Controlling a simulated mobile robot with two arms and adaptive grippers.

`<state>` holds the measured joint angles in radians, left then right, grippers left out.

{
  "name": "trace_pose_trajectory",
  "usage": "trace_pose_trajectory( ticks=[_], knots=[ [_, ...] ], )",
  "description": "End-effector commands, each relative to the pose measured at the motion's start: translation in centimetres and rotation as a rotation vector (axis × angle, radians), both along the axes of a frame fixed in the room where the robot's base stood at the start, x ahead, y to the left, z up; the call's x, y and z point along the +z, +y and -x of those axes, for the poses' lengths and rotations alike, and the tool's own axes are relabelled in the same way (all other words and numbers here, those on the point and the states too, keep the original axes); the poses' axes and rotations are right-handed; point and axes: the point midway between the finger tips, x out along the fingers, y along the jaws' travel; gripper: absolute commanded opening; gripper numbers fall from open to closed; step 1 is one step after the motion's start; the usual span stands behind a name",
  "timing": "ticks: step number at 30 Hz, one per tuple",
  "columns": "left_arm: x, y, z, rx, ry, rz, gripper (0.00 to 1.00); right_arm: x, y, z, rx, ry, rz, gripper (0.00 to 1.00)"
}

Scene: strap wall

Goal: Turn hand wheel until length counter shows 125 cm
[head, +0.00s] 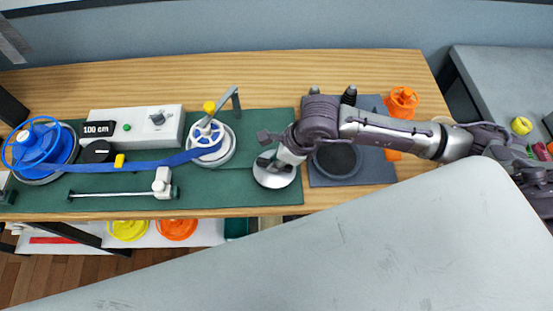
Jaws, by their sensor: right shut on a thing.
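The length counter (98,129) on the white box reads 100 cm. My left gripper is not in view.
A thin rod (115,195) lies along the mat's front. A dark tray (379,165) and an orange object (402,101) stand at the right, by my right arm. Yellow and orange reels sit below.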

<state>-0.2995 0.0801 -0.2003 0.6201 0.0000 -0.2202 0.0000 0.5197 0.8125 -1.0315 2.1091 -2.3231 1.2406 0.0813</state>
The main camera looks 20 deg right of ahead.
Motion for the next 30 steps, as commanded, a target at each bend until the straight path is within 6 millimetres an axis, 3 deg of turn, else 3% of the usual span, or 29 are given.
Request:
trace_pose_trajectory(
  ticks=[1,2,6,17,30],
  knots=[
    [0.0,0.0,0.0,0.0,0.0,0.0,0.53,0.1,0.0,-0.1,0.0,-0.001,0.0,0.0],
    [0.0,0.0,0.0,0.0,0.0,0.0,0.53,0.1,0.0,-0.1,0.0,-0.001,0.0,0.21],
    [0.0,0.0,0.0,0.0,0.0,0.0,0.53,0.1,0.0,-0.1,0.001,-0.001,-0.001,0.42],
    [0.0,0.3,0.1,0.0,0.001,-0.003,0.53,0.5,-0.2,0.0,0.001,-0.001,-0.001,0.42],
    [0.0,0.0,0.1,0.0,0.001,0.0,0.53,8.2,-2.9,1.7,0.0,-0.005,0.001,0.42]
  ],
)
